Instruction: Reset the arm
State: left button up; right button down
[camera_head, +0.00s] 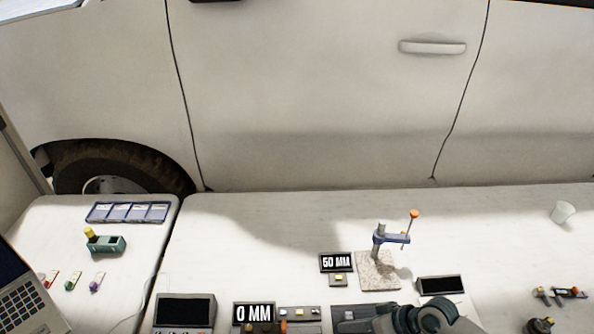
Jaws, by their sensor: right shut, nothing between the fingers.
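My right arm shows at the bottom edge, right of centre, with its dark rounded joints. My right gripper (384,319) is at its left end, low over the front of the white table, partly cut off by the frame. It is shut, with nothing held. My left gripper is not in view. A measuring stand (391,238) with an orange-tipped rod stands on a speckled stone base (377,272), behind my right arm.
A "50 MM" display (337,262), a "0 MM" display (254,312) and dark screens (441,285) (185,310) stand on the table. A white cup (562,212) is at right. A green device (107,243), blue tray (127,212) and laptop (28,294) are left. A white car stands behind.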

jog(key=s+a+h, duration=0.2)
jog(key=s, duration=0.8)
jog(key=s+d+r+m+h, duration=0.3)
jog(key=s+d+h, duration=0.3)
jog(key=s+d, duration=0.5)
notch_tip(320, 180, down, 34)
jog(key=s+g+b, duration=0.1)
jog(key=b, duration=0.4)
jog(key=s+d+f+b, duration=0.1)
jog(key=s+f+b, duration=0.1)
jog(key=s+f, duration=0.7)
jog(key=s+d+f+g+b, duration=0.1)
jog(key=s+d+f+b, duration=0.1)
jog(key=s+f, duration=0.7)
notch_tip(320, 180, down, 5)
jog(key=shift+s+d+r+b, duration=0.15)
jog(key=shift+s+b, duration=0.1)
jog(key=shift+b, duration=0.5)
